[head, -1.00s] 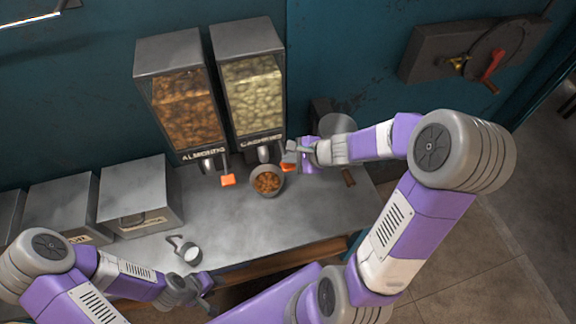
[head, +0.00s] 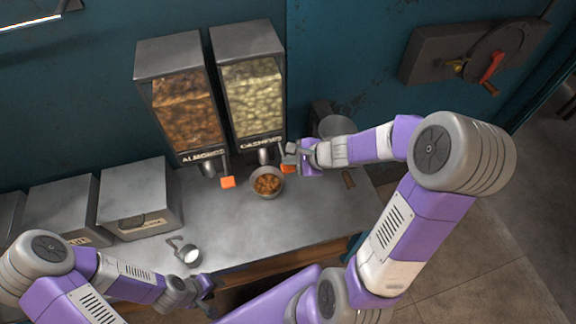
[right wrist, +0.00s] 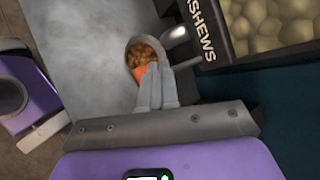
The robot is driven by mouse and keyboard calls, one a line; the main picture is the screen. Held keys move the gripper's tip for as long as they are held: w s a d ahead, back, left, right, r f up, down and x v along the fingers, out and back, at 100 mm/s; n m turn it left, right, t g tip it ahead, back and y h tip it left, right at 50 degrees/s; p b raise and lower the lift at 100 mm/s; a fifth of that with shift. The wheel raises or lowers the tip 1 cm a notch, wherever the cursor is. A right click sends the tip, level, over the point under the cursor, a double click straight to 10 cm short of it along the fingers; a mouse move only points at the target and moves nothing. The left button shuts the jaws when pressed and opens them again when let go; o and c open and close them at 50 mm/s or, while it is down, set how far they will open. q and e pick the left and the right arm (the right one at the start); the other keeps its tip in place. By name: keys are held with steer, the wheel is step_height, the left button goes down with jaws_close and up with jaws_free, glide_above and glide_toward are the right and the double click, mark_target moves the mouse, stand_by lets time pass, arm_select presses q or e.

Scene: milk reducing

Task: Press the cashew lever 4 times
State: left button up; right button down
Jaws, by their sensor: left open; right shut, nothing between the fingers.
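The cashew dispenser (head: 252,95) stands against the wall, right of the almond dispenser (head: 187,110). Its orange cashew lever (head: 288,169) sticks out at the lower front, partly hidden by my right gripper (head: 290,153). In the right wrist view, the shut, empty fingers (right wrist: 157,86) are right at the orange lever (right wrist: 140,73) and overlap it; I cannot tell whether they touch. A bowl (head: 267,194) with brown nuts stands under the cashew spout. My left gripper (head: 207,288) is open, low near the counter's front edge, far from the lever.
An orange almond lever (head: 228,182) is left of the bowl. A small cup of white contents (head: 190,254) stands at the counter front. Metal boxes (head: 140,203) line the left. A metal funnel-like vessel (head: 337,126) stands behind my right wrist. The middle counter (head: 222,222) is clear.

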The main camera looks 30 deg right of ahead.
mark_target(287, 167)
steer(key=shift+f, duration=0.1)
stand_by(0.7)
steer(key=shift+f+b, duration=0.35)
steer(key=shift+b, duration=0.25)
steer(key=shift+f+b, duration=1.25)
steer(key=shift+b, duration=0.15)
stand_by(1.1)
steer(key=shift+r, duration=0.1)
steer(key=shift+r+p, duration=1.45)
steer(key=shift+r, duration=0.15)
step_height(287, 167, up, 5)
steer(key=p, duration=0.4)
steer(key=shift+p, duration=0.3)
stand_by(1.4)
